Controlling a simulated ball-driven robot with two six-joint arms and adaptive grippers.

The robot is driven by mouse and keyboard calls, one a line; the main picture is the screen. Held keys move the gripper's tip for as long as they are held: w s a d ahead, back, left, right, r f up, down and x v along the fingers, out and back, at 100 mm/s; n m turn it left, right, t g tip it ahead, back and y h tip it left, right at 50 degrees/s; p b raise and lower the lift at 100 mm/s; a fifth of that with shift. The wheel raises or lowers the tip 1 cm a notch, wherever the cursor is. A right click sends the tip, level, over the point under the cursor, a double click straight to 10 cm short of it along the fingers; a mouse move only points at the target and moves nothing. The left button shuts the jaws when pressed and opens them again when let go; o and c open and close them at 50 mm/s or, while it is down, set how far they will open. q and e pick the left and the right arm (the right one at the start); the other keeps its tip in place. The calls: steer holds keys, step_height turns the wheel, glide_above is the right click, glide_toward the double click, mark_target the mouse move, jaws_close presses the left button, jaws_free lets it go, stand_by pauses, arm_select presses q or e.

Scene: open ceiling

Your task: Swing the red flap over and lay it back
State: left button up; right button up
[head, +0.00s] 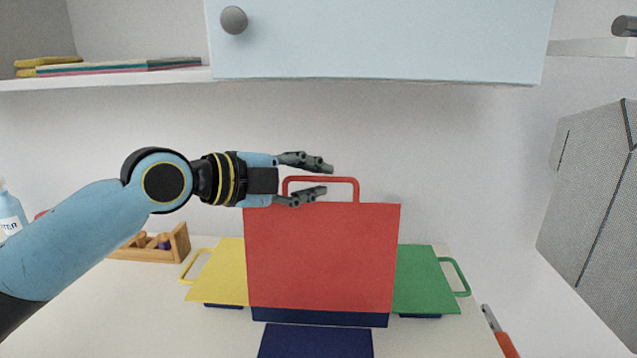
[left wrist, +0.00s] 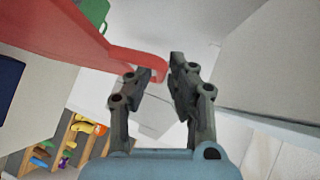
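The red flap (head: 322,255) stands upright, its lower edge at a dark blue base (head: 320,317). Its red loop handle (head: 345,181) is at the top edge. My left gripper (head: 329,180) is open at the handle, one finger above the handle's top bar and the other below it. In the left wrist view, the red handle (left wrist: 152,60) reaches to the gap between the fingertips (left wrist: 160,70); I cannot tell whether it touches them. My right gripper is not in view.
A yellow flap (head: 220,272) and a green flap (head: 425,280) lie left and right. A dark blue panel (head: 315,342) is in front. A wooden box (head: 165,245) stands at left; a cabinet (head: 380,40) hangs above. An orange-handled tool (head: 506,343) is at front right.

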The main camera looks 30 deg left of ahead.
arm_select(q)
steer(key=shift+x, duration=0.8)
steer(key=shift+s, duration=0.1)
jaws_close()
steer(key=shift+f, duration=0.1)
